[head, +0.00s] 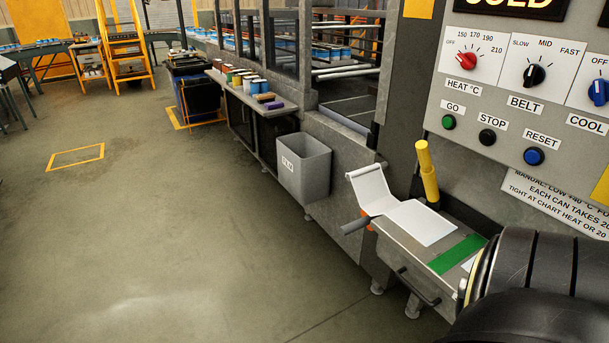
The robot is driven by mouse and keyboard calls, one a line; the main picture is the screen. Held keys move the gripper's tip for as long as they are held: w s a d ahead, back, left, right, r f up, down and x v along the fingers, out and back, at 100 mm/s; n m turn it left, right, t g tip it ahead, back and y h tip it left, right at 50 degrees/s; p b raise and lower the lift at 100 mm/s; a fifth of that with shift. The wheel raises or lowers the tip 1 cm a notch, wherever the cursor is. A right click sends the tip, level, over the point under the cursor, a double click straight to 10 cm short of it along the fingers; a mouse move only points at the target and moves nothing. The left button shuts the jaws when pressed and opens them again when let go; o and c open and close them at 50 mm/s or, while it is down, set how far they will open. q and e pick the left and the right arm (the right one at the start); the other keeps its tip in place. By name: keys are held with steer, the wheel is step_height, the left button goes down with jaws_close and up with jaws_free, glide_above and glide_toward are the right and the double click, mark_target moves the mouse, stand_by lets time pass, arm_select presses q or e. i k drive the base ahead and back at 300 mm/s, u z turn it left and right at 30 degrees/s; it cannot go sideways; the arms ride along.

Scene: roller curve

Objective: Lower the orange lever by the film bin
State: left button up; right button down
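A yellow upright handle (428,175) with a dark base stands behind the box. Neither gripper is in view.
Black rounded links of my arm fill the lower right corner. A control panel (530,100) with dials and buttons is at right. A white flap and a green strip (457,254) lie on the box. A shelf with cans (250,85) is beyond the bin. Floor at left is clear.

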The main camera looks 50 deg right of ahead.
mark_target(351, 226)
steer(key=z, duration=0.3)
steer(key=i, duration=1.9)
steer(key=z, duration=1.9)
steer(key=i, duration=1)
steer(key=z, duration=0.85)
